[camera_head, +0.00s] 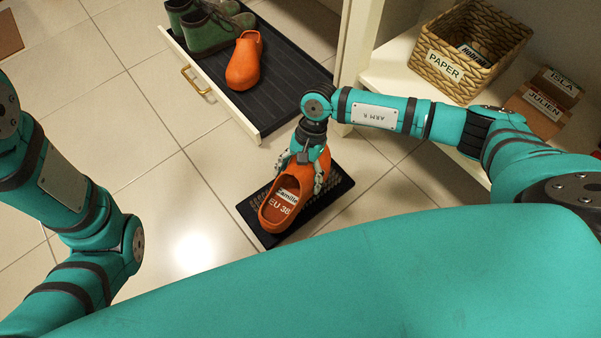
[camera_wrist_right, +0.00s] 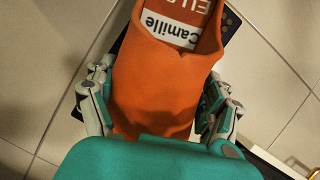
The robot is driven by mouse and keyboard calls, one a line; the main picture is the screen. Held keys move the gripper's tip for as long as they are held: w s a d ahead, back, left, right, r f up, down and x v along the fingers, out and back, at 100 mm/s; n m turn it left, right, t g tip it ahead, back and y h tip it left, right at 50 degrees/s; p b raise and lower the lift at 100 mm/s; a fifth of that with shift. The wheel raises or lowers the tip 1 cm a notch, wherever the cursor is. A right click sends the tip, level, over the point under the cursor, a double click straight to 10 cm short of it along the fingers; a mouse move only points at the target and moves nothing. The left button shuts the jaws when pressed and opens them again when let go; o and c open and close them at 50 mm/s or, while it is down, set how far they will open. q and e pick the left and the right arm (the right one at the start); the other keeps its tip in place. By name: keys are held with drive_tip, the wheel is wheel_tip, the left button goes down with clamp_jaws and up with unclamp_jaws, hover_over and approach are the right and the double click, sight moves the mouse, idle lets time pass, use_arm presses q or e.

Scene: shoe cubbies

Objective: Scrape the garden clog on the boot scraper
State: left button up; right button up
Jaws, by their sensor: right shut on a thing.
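An orange garden clog (camera_head: 270,213) labelled "Camille" and "EU 38" is held over the black boot scraper (camera_head: 330,188), which lies on the tiled floor. My right gripper (camera_head: 299,178) is shut on the clog, with fingers on both sides of it. In the right wrist view the clog (camera_wrist_right: 160,85) sits between the fingers (camera_wrist_right: 155,108), its opening away from me. The clog hides much of the scraper; I cannot tell whether its sole touches the bristles. My left arm shows at the left of the head view, but its gripper is out of view.
A second orange clog (camera_head: 244,61) and green boots (camera_head: 209,29) stand on the dark mat of an open drawer (camera_head: 236,118) with a brass handle. A wicker basket (camera_head: 463,75) labelled "PAPER" stands on a shelf at right. Floor left of the scraper is clear.

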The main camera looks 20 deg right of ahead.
sight(296, 170)
wheel_tip(296, 170, up, 8)
drive_tip(key=p, duration=0.5)
drive_tip(key=shift+f, duration=0.2)
drive_tip(key=shift+r+p, duration=0.25)
drive_tip(key=shift+p, duration=0.15)
